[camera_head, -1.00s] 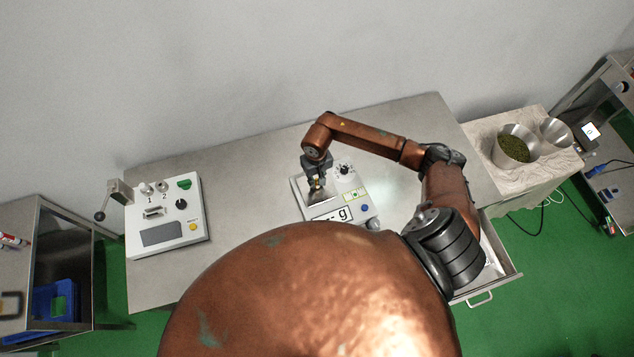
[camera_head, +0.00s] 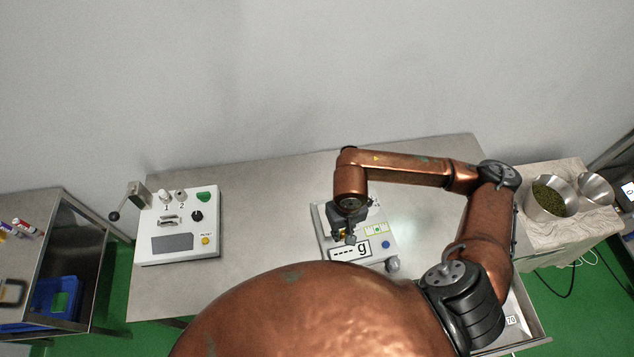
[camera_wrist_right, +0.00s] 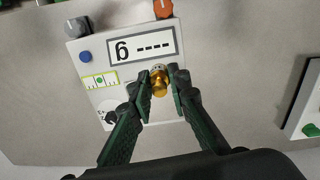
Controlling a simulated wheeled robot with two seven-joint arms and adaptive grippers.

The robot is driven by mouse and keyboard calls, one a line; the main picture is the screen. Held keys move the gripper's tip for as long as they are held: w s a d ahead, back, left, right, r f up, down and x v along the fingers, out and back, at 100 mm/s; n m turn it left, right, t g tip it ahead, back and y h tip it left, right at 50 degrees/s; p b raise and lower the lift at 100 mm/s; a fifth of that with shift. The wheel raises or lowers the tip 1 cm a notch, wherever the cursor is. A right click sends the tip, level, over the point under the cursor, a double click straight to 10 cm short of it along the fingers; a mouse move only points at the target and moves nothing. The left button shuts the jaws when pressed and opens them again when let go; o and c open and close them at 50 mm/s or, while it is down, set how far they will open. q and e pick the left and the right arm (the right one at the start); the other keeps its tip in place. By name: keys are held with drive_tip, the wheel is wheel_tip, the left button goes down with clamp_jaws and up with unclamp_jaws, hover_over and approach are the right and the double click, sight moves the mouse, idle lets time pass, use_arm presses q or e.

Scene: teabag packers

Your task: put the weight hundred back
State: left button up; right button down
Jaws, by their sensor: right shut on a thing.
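A small brass weight (camera_wrist_right: 159,84) sits between the fingertips of my right gripper (camera_wrist_right: 160,92) in the right wrist view; its marking is too small to read. My right gripper (camera_head: 345,236) is shut on it, over the white scale (camera_head: 388,244), close to the display side. It hides much of the scale's pan in the head view. The scale's display (camera_head: 362,250) shows dashes and "g"; it also shows in the right wrist view (camera_wrist_right: 143,46). An open drawer (camera_head: 530,333) is at the table's right end, partly hidden behind my right arm. My left gripper is not in view.
A white control box (camera_head: 180,218) with a lever stands on the left of the steel table (camera_head: 265,235). The tabletop between box and scale is clear. A bowl of green leaves (camera_head: 550,198) and an empty metal bowl (camera_head: 596,188) stand to the right.

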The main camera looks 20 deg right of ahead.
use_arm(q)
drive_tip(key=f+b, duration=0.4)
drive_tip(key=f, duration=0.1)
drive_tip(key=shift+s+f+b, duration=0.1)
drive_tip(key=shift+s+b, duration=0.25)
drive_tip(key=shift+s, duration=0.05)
use_arm(e)
drive_tip(key=w+a+r, duration=0.1)
drive_tip(key=w+r, duration=0.2)
drive_tip(key=w, duration=0.7)
drive_tip(key=shift+n, duration=0.4)
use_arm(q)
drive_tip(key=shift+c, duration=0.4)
